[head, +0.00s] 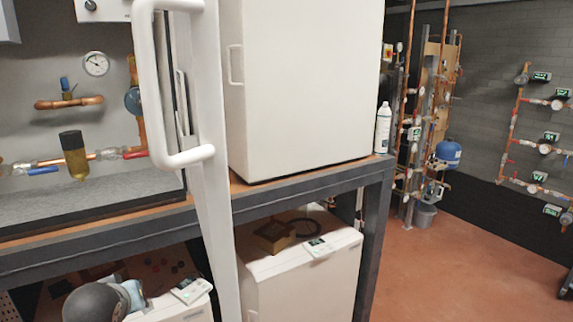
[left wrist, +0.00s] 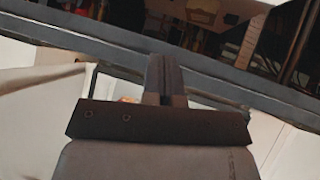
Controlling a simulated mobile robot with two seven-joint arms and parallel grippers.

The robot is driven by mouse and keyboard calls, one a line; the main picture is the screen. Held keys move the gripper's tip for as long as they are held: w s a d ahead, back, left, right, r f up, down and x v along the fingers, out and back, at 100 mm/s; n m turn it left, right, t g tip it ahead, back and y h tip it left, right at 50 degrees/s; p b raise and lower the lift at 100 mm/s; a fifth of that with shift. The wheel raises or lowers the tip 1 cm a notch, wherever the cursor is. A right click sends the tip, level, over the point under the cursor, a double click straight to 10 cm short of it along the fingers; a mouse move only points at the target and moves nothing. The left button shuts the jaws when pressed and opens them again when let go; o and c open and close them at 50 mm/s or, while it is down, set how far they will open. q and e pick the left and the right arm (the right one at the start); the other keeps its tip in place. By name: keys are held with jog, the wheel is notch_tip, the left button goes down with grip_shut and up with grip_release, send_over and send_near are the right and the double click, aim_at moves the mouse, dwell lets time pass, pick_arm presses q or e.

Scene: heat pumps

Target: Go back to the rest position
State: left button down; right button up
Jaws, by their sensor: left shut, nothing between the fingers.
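My left gripper (left wrist: 164,62) shows in the left wrist view, its two dark fingers closed together with nothing between them. A dark grey beam runs slantwise behind the fingertips. I cannot tell whether they touch it. In the head view, a dark rounded part of my left arm (head: 93,302) shows at the bottom left, below the bench edge; the fingers cannot be made out there. My right gripper is in neither view.
A white door with a handle (head: 153,85) stands close in front, left of a white cabinet (head: 300,90) on a dark-framed bench (head: 290,191). A lower white unit (head: 300,275) stands beneath. A white bottle (head: 383,128) stands by the cabinet. Open red floor (head: 470,250) lies right.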

pick_arm(q)
jog(key=s+d+f+m+g+h, duration=0.1)
jog(key=s+d+f+m+g, duration=0.15)
jog(key=s+f, duration=0.55)
jog(key=s+d+f+m+g+h, duration=0.1)
jog(key=s+f+m, duration=0.2)
jog(key=s, duration=0.8)
jog(key=s+d+f+m+g+h, duration=0.1)
jog(key=s+d+f+m+g, duration=0.1)
jog(key=s+f, duration=0.6)
jog(key=w+d+f+t+h, duration=0.1)
jog(key=w+d+f+t, duration=0.1)
jog(key=f, duration=0.3)
jog(key=w+d+f+m+t+h, duration=0.1)
jog(key=w+d+f+t+h, duration=0.1)
jog(key=d+f+t, duration=0.2)
jog(key=shift+d+f+t+p, duration=0.15)
jog(key=shift+f+t+p, duration=0.15)
jog(key=shift+f+t, duration=0.45)
